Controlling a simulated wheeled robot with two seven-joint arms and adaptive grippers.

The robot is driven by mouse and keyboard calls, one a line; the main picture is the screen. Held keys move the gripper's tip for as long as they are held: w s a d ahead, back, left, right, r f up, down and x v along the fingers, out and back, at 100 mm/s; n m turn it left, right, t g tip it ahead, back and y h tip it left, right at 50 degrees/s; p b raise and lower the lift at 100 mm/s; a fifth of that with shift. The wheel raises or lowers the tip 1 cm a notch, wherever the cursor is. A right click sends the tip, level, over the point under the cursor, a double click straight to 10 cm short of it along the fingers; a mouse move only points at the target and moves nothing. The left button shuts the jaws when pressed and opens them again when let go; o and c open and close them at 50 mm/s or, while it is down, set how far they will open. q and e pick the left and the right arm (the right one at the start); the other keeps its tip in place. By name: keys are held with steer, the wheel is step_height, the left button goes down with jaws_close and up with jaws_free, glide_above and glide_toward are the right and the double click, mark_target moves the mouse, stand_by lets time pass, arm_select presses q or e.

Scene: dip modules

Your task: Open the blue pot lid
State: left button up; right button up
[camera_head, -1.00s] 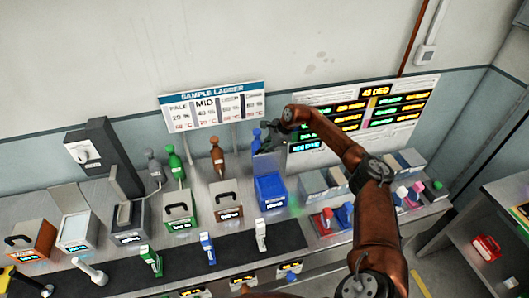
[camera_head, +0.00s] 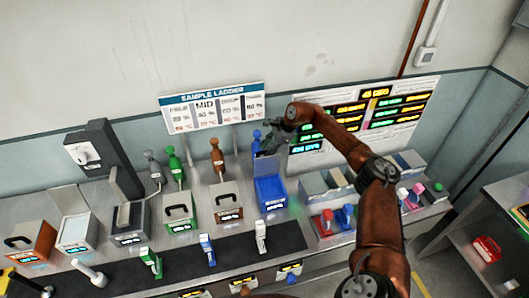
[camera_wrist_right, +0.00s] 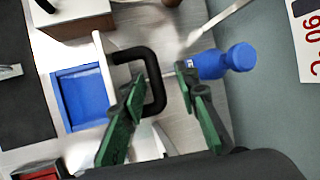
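The blue pot (camera_head: 270,192) stands in the row of pots at the back of the bench. Its lid (camera_head: 268,165) stands raised at the pot's rear edge. In the right wrist view the blue pot (camera_wrist_right: 80,97) shows its open blue inside, and the lid (camera_wrist_right: 104,85) is seen nearly edge-on with its black handle (camera_wrist_right: 157,85). My right gripper (camera_head: 270,143) is behind the raised lid. In the wrist view its green fingers (camera_wrist_right: 163,95) are apart, near the handle; whether they touch it cannot be told. My left gripper is out of view.
A blue bottle (camera_wrist_right: 228,61) stands close beside the right gripper's fingers, near the wall. Grey bins (camera_head: 325,186) are to the right. A dark mat (camera_head: 185,262) lies in front.

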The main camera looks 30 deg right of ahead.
steer(key=v, duration=1)
steer(key=shift+f, duration=0.1)
